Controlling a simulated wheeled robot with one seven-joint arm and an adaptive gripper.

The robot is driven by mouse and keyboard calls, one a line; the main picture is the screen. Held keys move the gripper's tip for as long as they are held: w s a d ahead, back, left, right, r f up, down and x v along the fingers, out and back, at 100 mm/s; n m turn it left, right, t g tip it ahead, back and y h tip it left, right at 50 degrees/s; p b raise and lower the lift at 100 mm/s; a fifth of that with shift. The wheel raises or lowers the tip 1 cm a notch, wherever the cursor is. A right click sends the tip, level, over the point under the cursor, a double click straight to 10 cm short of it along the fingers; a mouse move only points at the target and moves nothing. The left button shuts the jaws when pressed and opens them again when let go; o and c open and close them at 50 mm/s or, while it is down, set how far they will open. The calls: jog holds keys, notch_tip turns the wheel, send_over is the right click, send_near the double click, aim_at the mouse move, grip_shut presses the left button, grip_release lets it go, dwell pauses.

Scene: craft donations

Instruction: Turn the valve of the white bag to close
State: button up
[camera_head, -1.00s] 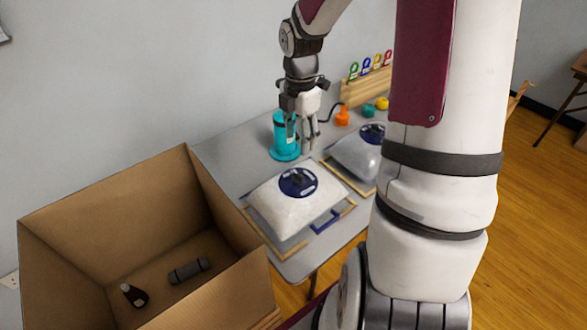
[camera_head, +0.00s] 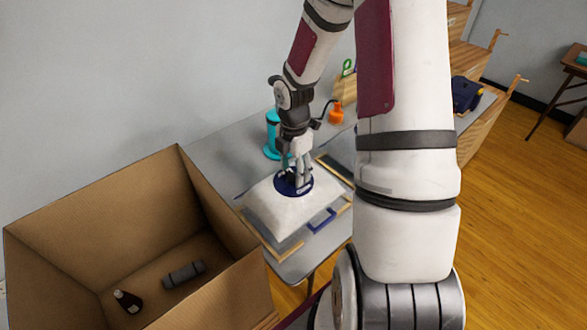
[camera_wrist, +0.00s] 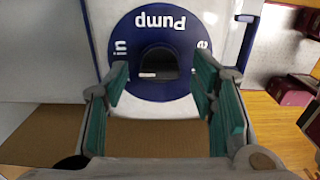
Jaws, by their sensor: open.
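The white bag (camera_head: 280,216) lies puffed up on a wood-edged tray on the grey table. Its round dark blue valve (camera_head: 305,190) sits on top, and my gripper hides part of it. In the wrist view the blue valve disc (camera_wrist: 187,82) carries white lettering, "Pump" among it, with a dark knob (camera_wrist: 158,62) at its middle. My gripper (camera_head: 295,184) points down over the valve. In the wrist view its green-padded fingers (camera_wrist: 168,98) are apart, one to each side of the knob's lower edge. I cannot tell whether they touch it.
A deep cardboard box (camera_head: 110,205) stands at the left, with a dark bottle (camera_head: 128,301) and a grey roll (camera_head: 184,274) inside. A teal cylinder (camera_head: 271,135) and an orange bottle (camera_head: 336,113) stand behind my gripper. The second tray is mostly hidden by my arm.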

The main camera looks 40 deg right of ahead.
jog(key=c, duration=1.2)
jog(key=shift+o, duration=0.2)
